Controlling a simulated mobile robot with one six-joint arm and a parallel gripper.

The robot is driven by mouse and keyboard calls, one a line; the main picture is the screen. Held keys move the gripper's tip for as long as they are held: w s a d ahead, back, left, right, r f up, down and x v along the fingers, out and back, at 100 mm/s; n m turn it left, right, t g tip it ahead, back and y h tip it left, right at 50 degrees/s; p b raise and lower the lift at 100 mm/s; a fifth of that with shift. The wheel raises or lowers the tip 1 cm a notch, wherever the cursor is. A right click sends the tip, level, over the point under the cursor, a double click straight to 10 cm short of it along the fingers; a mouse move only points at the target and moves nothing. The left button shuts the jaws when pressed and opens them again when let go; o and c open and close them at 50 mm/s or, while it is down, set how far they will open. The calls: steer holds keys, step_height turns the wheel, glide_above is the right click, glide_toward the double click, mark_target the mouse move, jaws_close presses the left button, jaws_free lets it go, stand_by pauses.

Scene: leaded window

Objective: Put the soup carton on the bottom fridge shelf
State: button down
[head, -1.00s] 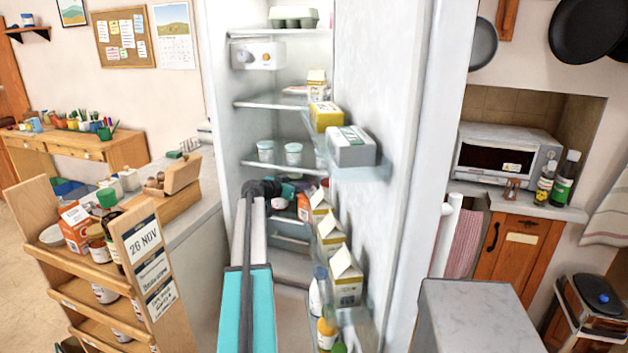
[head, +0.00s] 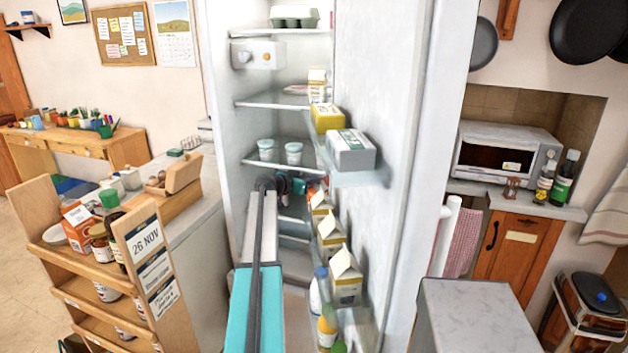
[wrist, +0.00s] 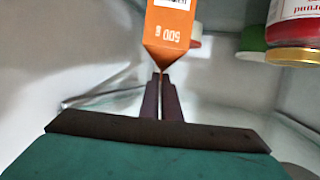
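In the wrist view my gripper (wrist: 161,82) is shut on the pointed top of an orange carton (wrist: 172,28), which I take to be the soup carton. Its printing is upside down in this view and the rest of it runs out of the top of the frame. In the head view my gripper (head: 303,186) is inside the open fridge, below the shelf with white tubs; only a bit of orange (head: 314,183) shows beside it. The lower fridge shelf (head: 294,224) shows partly behind my arm. Whether the carton touches any shelf cannot be told.
The fridge door (head: 385,130), with several cartons and bottles in its racks, stands close right of my arm. A wooden rack (head: 90,268) holding another orange-and-white carton (head: 78,225) stands left.

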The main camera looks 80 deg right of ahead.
steer(key=shift+s+d+r, duration=0.15)
steer(key=shift+s+d, duration=0.05)
steer(key=shift+d, duration=0.2)
steer(key=shift+a+p, duration=0.1)
steer(key=shift+p, duration=0.35)
steer(key=shift+w+f, duration=0.1)
steer(key=shift+f, duration=0.2)
steer(key=c, duration=2)
jaws_free()
steer(key=shift+r, duration=0.15)
steer(key=shift+w+a, duration=0.15)
steer(key=shift+a, duration=0.2)
steer(key=b+v, duration=0.3)
steer(key=v, duration=0.8)
steer(key=shift+a, duration=0.15)
